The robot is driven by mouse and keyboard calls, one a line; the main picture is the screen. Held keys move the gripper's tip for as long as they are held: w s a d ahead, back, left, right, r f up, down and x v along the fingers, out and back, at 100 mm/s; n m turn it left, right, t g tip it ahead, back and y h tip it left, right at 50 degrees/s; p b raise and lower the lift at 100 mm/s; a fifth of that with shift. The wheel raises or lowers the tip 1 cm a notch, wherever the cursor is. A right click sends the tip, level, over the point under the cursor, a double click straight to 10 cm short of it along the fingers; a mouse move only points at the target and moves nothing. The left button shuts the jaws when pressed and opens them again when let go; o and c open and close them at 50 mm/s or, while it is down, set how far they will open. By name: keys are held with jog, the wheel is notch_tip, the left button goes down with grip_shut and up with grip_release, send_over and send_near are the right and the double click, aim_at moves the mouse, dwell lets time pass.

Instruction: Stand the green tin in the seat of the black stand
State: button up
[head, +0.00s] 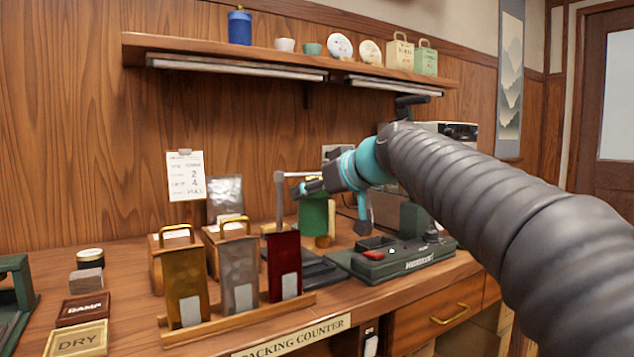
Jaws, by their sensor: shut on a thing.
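The green tin (313,217) is upright near the middle of the head view, toward the back of the counter. My gripper (313,188) is at its top, shut on it. The black stand (318,274) seems to be the dark flat piece on the counter below the tin. Its seat is hidden by the pouches in front, and I cannot tell whether the tin touches the stand. A grey upright post (280,205) with a short top arm rises just left of the tin.
Gold (187,285), silver (239,272) and dark red (284,265) pouches stand in a wooden rack in front. A green machine (400,262) with a red button is at right. A shelf (290,62) with tins and cups hangs above. DRY (77,340) and DAMP plates lie at left.

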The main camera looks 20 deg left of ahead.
aim_at(322, 220)
notch_tip(322, 220, down, 3)
jog(key=shift+s+f+b, duration=0.1)
jog(key=shift+b, duration=0.6)
notch_tip(322, 220, down, 3)
jog(key=b, duration=0.3)
jog(key=shift+f+b, duration=0.2)
jog(key=shift+b, duration=0.35)
jog(key=o, duration=1.4)
